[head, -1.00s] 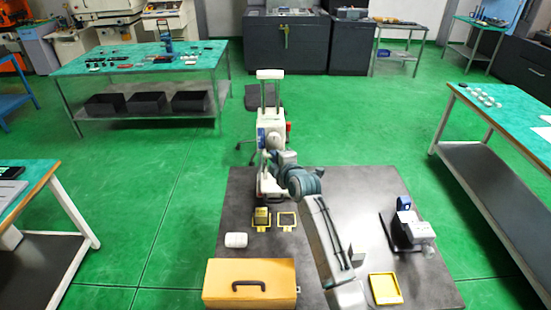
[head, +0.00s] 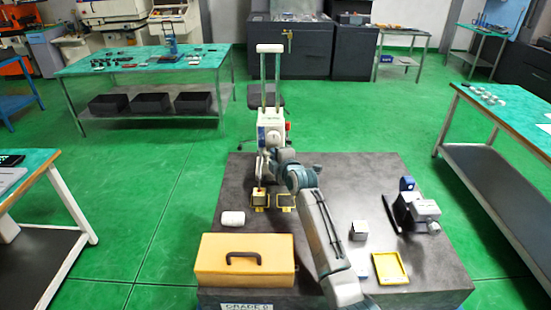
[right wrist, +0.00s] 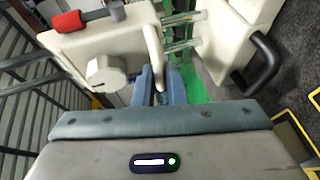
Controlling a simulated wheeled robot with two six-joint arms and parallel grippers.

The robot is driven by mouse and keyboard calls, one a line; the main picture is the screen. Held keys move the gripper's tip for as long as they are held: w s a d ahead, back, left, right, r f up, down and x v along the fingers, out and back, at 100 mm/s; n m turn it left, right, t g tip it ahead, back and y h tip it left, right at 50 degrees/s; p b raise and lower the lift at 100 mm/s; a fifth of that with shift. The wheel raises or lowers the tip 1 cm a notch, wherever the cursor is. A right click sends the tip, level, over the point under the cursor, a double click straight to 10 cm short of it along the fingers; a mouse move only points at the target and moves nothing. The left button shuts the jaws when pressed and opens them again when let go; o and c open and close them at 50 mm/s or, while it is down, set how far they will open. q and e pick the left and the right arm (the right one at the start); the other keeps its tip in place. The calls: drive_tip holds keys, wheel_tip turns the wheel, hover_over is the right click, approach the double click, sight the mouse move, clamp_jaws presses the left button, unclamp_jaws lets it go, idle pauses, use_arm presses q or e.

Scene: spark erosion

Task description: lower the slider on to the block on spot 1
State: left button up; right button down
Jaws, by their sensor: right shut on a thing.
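The slider (head: 271,128) is a white housing on two upright posts, standing at the far edge of the dark table. My right gripper (head: 273,155) is at the slider's near side. In the right wrist view the blue fingers of my right gripper (right wrist: 160,82) are shut on the slider's pale lever (right wrist: 154,48), beside a round knob (right wrist: 106,73). Below the slider are two yellow-framed spots; a block (head: 260,197) sits in the left one. A thin orange tip (head: 261,186) hangs just above or on that block; I cannot tell which. My left gripper is out of view.
The right spot (head: 285,200) lies beside the block. A yellow toolbox (head: 245,262), white roll (head: 233,218), grey cube (head: 359,231), yellow tray (head: 391,268) and grey device (head: 416,212) stand on the dark table (head: 338,175). A red-gripped bar (right wrist: 82,18) shows on the slider.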

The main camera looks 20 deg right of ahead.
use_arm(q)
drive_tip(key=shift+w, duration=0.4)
use_arm(e)
drive_tip(key=shift+f, duration=0.4)
drive_tip(key=c, duration=1.7)
unclamp_jaws()
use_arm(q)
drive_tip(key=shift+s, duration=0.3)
use_arm(e)
drive_tip(key=shift+o, duration=1)
drive_tip(key=shift+r, duration=0.1)
